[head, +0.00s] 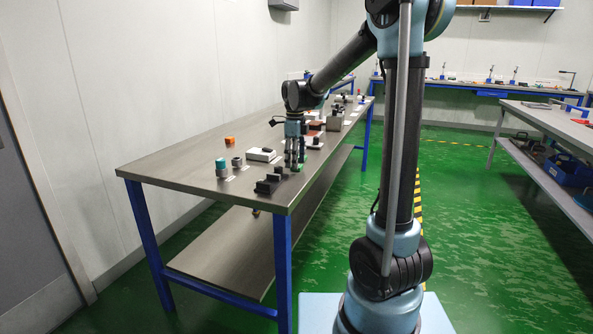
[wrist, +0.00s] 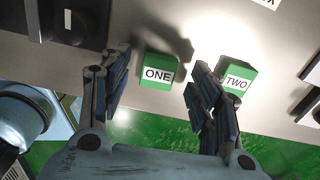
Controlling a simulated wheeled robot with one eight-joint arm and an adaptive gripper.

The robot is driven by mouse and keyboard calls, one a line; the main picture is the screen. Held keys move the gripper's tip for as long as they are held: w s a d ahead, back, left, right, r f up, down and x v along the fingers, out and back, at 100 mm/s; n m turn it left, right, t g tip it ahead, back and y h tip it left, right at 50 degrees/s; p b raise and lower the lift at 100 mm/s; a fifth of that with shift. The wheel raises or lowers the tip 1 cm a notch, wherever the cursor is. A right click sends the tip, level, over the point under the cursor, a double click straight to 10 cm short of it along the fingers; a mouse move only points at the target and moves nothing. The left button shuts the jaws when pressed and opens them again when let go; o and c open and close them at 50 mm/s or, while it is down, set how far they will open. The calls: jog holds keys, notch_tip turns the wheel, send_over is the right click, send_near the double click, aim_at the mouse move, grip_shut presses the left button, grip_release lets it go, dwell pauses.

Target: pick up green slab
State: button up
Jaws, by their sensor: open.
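Two green blocks stand on the grey tabletop in the wrist view. One is labelled ONE (wrist: 157,75) and the other TWO (wrist: 237,79). My gripper (wrist: 159,72) is open, with its fingers on either side of block ONE, which lies a little ahead of and between them. The fingers do not grip it. The right finger passes between the two blocks and hides part of block TWO's left side. In the head view my gripper (head: 294,167) points down over the bench's right edge; the green blocks are too small to tell apart there.
The bench (head: 190,170) holds dark blocks (head: 268,186), a teal-topped cylinder (head: 221,168), an orange piece (head: 230,140) and a white box (head: 262,154). The bench edge and green floor lie close to the blocks. The bench's near left part is clear.

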jog(key=shift+f, duration=0.75)
jog(key=c, duration=1)
jog(key=shift+o, duration=0.2)
jog(key=shift+r, duration=0.15)
